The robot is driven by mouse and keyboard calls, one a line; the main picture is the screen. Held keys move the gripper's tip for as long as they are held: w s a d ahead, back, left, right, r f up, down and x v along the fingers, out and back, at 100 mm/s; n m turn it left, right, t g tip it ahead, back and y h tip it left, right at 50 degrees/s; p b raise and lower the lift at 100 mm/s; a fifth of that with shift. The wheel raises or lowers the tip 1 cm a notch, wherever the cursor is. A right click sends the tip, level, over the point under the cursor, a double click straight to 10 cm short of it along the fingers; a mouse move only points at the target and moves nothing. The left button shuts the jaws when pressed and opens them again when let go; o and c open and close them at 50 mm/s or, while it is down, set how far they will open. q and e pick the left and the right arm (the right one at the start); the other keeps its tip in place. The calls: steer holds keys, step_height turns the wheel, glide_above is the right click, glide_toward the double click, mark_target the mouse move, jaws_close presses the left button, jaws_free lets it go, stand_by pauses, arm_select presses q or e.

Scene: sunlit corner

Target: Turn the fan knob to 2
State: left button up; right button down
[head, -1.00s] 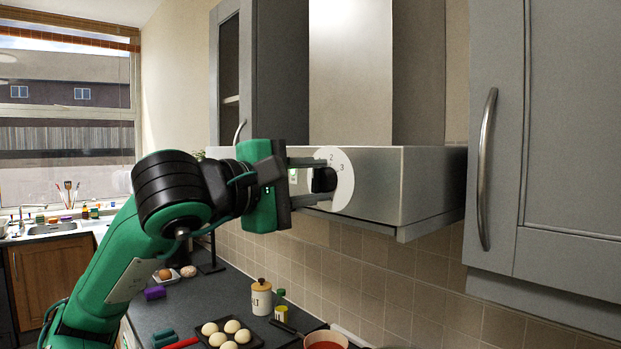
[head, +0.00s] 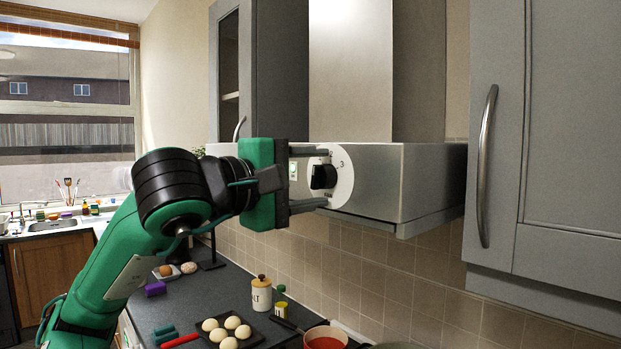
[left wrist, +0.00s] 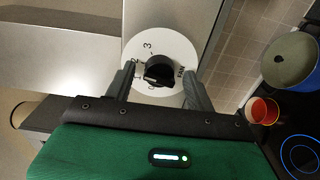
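The black fan knob (head: 323,176) sits on a round white dial (head: 345,184) on the front of the grey range hood. The dial shows numbers, with 2 and 3 readable in the head view. In the left wrist view the knob (left wrist: 160,72) covers the dial's middle, and "3" and "FAN" show around it. I cannot tell which number the knob points to. My left gripper (head: 308,178) is open in front of the dial. Its fingers stand on either side of the knob, with gaps showing in the left wrist view (left wrist: 157,86). My right gripper is not in view.
The hood's metal body (head: 405,185) extends right of the dial. A grey cupboard with a curved handle (head: 486,168) stands close at right. Below are a salt jar (head: 261,294), a tray of round pale items (head: 227,330) and a red-filled pan (head: 325,338).

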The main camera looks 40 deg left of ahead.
arm_select(q)
steer(key=shift+s+b, duration=0.3)
steer(key=shift+s, duration=0.3)
steer(key=s+a+b, duration=0.1)
steer(key=s+b, duration=0.2)
steer(key=s, duration=0.9)
steer(key=shift+s, duration=0.3)
